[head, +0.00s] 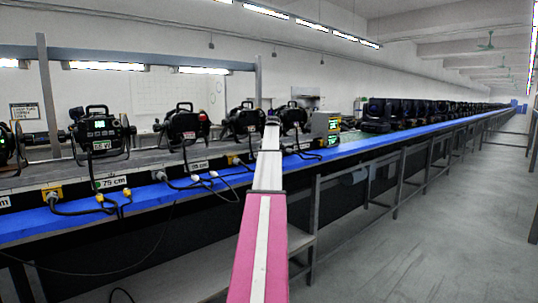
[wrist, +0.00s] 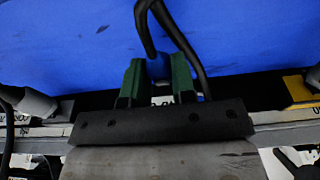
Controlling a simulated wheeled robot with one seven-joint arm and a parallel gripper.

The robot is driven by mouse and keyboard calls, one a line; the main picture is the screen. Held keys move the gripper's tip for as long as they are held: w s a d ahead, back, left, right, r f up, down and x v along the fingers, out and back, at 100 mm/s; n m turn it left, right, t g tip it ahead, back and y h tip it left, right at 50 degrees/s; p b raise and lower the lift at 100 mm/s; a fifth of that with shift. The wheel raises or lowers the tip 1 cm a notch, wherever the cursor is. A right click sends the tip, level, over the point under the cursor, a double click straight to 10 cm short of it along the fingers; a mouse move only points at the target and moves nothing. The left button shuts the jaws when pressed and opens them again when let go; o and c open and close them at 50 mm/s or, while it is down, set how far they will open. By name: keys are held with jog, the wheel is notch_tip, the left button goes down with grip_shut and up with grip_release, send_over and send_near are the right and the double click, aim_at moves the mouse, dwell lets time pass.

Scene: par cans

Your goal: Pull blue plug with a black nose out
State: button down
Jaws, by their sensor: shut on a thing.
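In the wrist view my gripper (wrist: 157,82) has two green fingers closed from either side on a blue plug (wrist: 158,69). Only a small part of the plug shows between the fingers. A black cable (wrist: 146,30) loops up from it over the blue surface. The plug's black nose and its socket are hidden, so I cannot tell whether the plug is seated. In the head view my pink and white arm reaches forward to the bench, and the fingertips cannot be made out.
A blue-topped bench (head: 345,150) carries several black par cans (head: 185,125). In the wrist view a grey-white connector (wrist: 35,104) is at left and a yellow socket (wrist: 298,88) at right. Cables hang along the bench front. The grey floor (head: 430,230) at right is clear.

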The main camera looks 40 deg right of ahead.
jog(key=shift+f, duration=0.15)
jog(key=c, duration=0.9)
grip_release()
jog(key=shift+o, duration=0.2)
notch_tip(320, 180, up, 11)
jog(key=s, duration=0.2)
jog(key=shift+f, duration=0.15)
jog(key=shift+f, duration=0.1)
